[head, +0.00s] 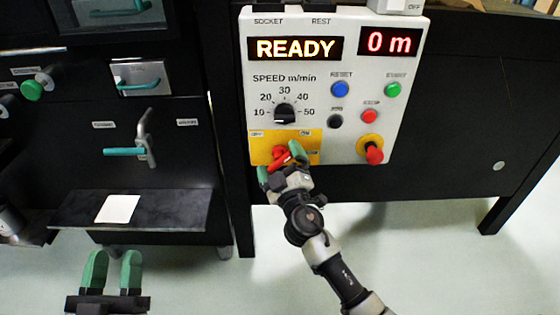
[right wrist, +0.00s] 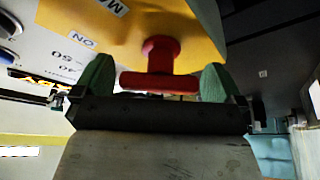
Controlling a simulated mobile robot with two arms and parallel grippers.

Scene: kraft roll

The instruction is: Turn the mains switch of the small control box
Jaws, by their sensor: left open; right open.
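The small control box (head: 345,135) is a pale panel in the upper middle of the head view. Its red mains switch (head: 280,154) sits on a yellow plate (head: 311,147) at the lower left, with an OFF label at left and an ON label at right. My right gripper (head: 281,163) is open at the switch, partly covering it. In the right wrist view the red switch handle (right wrist: 158,82) lies crosswise between the two green fingers, its ends close to both; I cannot tell if they touch. My left gripper (head: 111,271) is open and empty at the lower left.
Above the switch are a speed dial (head: 284,113), a READY display (head: 295,48) and a 0 m display (head: 389,41). Coloured buttons and a red knob (head: 374,151) are at right. A dark shelf (head: 170,208) with a white card juts out at left. The floor below is clear.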

